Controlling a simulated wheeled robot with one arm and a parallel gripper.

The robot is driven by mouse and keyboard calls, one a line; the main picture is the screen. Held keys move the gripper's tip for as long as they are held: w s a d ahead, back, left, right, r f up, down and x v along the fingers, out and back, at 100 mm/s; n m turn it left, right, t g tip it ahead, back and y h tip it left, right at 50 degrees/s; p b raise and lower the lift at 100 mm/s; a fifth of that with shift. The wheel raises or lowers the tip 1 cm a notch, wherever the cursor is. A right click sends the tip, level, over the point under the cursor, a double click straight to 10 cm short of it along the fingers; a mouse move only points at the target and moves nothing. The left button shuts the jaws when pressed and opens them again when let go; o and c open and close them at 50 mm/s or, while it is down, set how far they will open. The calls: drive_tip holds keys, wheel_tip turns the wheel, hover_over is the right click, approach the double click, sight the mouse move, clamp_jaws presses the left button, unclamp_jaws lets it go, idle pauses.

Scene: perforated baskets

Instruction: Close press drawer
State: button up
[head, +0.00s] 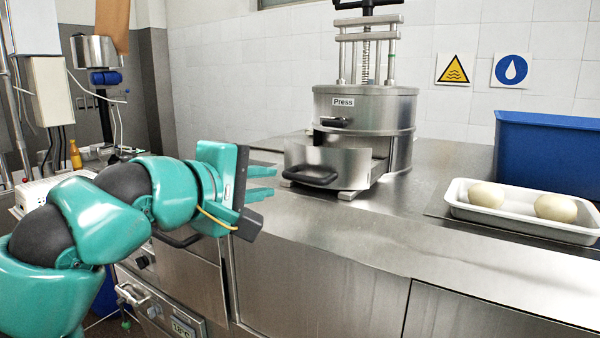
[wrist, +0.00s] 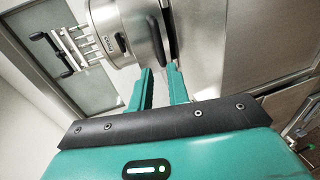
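The press (head: 365,112) is a round steel body on the counter with a "Press" label and a screw frame on top. Its drawer (head: 352,172) is pulled out toward the front, with a curved steel front panel and a dark handle (head: 310,175). My gripper (head: 264,181) is left of the drawer front, apart from it, with its two teal fingers spread and nothing between them. In the wrist view the press (wrist: 118,22) lies sideways beyond the fingertips (wrist: 159,72). The drawer's dark handle (wrist: 158,40) shows just past the fingertips there.
A white tray (head: 470,213) with two pale dough balls (head: 487,195) sits on the counter at the right. A blue bin (head: 545,150) stands behind it. The steel counter (head: 400,215) is clear in front of the press. A smaller dark handle (head: 335,122) juts from the press above the drawer.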

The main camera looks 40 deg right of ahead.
sight(298, 178)
drive_tip(key=p+x, duration=0.2)
drive_tip(key=x, duration=0.9)
drive_tip(key=shift+w+d+p, duration=0.1)
drive_tip(key=shift+w+p, duration=0.05)
drive_tip(key=shift+p, duration=0.15)
clamp_jaws()
